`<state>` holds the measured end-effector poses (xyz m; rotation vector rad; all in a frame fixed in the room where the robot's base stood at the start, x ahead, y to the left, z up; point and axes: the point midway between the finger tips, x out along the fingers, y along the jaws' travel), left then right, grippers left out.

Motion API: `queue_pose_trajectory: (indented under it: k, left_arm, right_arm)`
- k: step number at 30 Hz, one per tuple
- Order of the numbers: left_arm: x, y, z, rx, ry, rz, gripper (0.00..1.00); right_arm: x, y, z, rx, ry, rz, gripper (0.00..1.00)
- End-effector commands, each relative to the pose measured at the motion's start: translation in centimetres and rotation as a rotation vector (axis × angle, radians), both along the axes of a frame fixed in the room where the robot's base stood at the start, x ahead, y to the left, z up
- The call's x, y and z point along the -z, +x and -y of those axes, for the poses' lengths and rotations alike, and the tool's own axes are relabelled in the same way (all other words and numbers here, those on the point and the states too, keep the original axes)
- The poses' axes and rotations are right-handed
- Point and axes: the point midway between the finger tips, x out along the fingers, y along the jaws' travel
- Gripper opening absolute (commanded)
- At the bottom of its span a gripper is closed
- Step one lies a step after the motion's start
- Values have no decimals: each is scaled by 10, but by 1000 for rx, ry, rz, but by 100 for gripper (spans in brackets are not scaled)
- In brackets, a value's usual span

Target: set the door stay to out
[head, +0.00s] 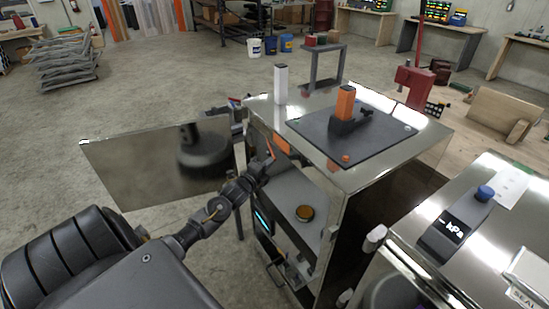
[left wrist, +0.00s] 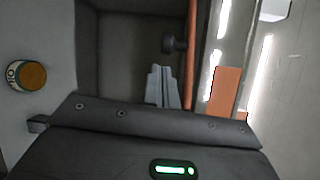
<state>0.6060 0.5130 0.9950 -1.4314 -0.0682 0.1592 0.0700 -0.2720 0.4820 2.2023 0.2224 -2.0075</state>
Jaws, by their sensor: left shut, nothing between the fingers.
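A metal trailer cabinet (head: 390,165) stands open at its front-left side, with its mirror-like door (head: 120,160) swung out to the left. My left gripper (head: 268,160) is at the upper part of the opening, shut and empty; its fingertips also show in the left wrist view (left wrist: 164,80). An orange bar (head: 279,145) is beside it at the top edge; in the left wrist view an orange rod (left wrist: 190,60) runs to the right of the fingers, with a dark knob (left wrist: 174,44) beyond them. I cannot tell which part is the door stay. My right gripper is not in view.
A second metal unit (head: 480,240) stands close at right.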

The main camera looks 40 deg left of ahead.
Motion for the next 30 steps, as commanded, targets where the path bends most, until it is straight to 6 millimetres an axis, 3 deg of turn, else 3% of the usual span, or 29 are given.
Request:
queue_pose_trajectory:
  k: [3,10,19,20,30]
  left_arm:
    - [-1,18,-3,-1,-1,0,0]
    - [1,34,-5,0,-1,0,0]
    - [2,35,-5,1,0,-1,0]
    - [3,35,4,3,-3,0,0]
    - [6,28,-16,101,14,12,0]
  right_arm:
    - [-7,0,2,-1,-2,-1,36]
    - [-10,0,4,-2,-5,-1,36]
    - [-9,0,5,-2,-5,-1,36]
    - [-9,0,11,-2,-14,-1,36]
    - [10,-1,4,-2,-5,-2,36]
